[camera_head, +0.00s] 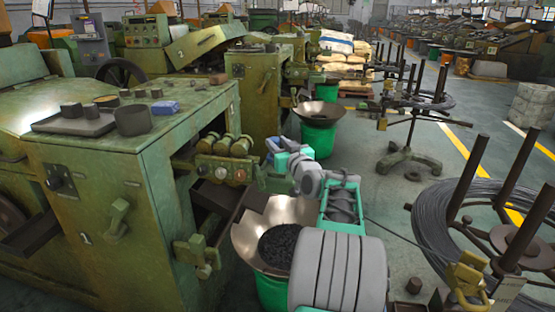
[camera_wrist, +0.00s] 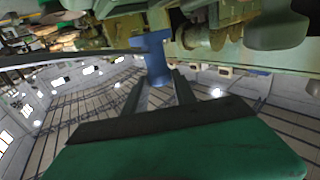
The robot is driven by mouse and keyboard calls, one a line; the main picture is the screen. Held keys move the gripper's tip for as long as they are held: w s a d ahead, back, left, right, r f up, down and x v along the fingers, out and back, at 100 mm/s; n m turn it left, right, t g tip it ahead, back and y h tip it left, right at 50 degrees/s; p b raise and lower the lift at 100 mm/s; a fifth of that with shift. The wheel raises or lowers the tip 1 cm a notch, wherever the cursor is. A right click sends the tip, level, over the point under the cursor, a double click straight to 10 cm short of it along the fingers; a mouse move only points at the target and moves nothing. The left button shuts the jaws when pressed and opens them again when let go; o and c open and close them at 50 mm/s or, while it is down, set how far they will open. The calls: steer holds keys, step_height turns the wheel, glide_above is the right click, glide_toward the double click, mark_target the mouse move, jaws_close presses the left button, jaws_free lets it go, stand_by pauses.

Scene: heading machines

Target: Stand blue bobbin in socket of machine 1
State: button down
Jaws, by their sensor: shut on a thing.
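A blue bobbin (camera_wrist: 154,60) is between the dark fingers of my gripper (camera_wrist: 157,84) in the wrist view. Its wide end points away from the palm. In the head view my gripper (camera_head: 277,158) is small and partly hidden by my arm, beside the front of the near green machine (camera_head: 150,160), above the bowl.
A metal bowl (camera_head: 248,236) of dark pieces stands below my arm. A grey tray (camera_head: 75,122), dark cylinders (camera_head: 133,120) and a blue object (camera_head: 165,107) lie on the machine top. Wire coil stands (camera_head: 440,225) stand at right. The aisle floor between is partly clear.

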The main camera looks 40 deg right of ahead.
steer(key=shift+w+d+f, duration=0.2)
steer(key=shift+w+f, duration=0.05)
steer(key=shift+f, duration=0.1)
steer(key=shift+w+d+f+b, duration=0.15)
steer(key=shift+f+b, duration=0.25)
steer(key=shift+f, duration=1.3)
steer(key=shift+f, duration=0.1)
steer(key=shift+f, duration=0.1)
steer(key=c, duration=1)
jaws_free()
steer(key=shift+r, duration=0.3)
steer(key=p+v, duration=0.1)
steer(key=v, duration=1.1)
steer(key=shift+f, duration=0.1)
